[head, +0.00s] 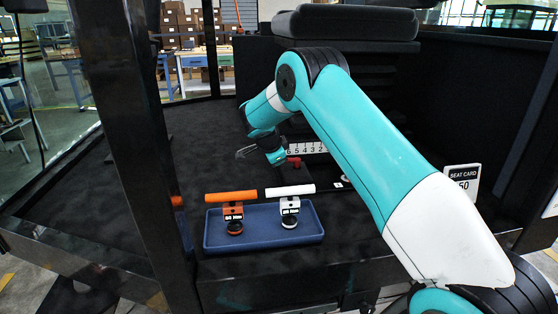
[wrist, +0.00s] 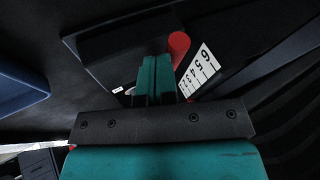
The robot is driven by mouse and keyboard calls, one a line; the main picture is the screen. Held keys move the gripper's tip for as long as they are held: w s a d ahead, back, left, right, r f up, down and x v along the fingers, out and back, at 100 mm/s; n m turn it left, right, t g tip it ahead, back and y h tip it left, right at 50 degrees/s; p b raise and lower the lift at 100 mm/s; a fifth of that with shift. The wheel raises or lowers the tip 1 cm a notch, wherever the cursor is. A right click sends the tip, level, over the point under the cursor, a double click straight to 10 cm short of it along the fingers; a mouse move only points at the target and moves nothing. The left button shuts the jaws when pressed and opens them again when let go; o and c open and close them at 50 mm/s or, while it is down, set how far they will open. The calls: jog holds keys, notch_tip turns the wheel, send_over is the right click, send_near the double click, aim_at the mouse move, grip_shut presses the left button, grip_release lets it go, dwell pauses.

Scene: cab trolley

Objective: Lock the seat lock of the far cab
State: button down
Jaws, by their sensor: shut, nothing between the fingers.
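A red knob (head: 293,162) sits beside a white numbered scale (head: 308,148) at the base of the black seat (head: 345,22). The red knob shows in the wrist view (wrist: 179,44), just beyond my fingertips and slightly right, with the scale (wrist: 198,72) to its right. My gripper (head: 277,158) is just left of the red knob in the head view. Its teal fingers (wrist: 156,65) are shut and empty. I cannot tell whether they touch the knob. No label marks the seat lock, and its state cannot be told.
A blue tray (head: 212,238) holds an orange-handled device (head: 232,211) and a white-handled one (head: 289,208). A SEAT CARD sign (head: 463,180) reading 50 stands right of my arm. A dark post (head: 150,140) rises at left. The dark floor left of the gripper is clear.

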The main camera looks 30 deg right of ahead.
jog(key=shift+a, duration=0.1)
jog(key=shift+s, duration=0.15)
jog(key=s+f+v, duration=0.1)
jog(key=s+v, duration=0.1)
jog(key=v, duration=1)
jog(key=shift+a, duration=0.4)
jog(key=shift+s+r, duration=0.15)
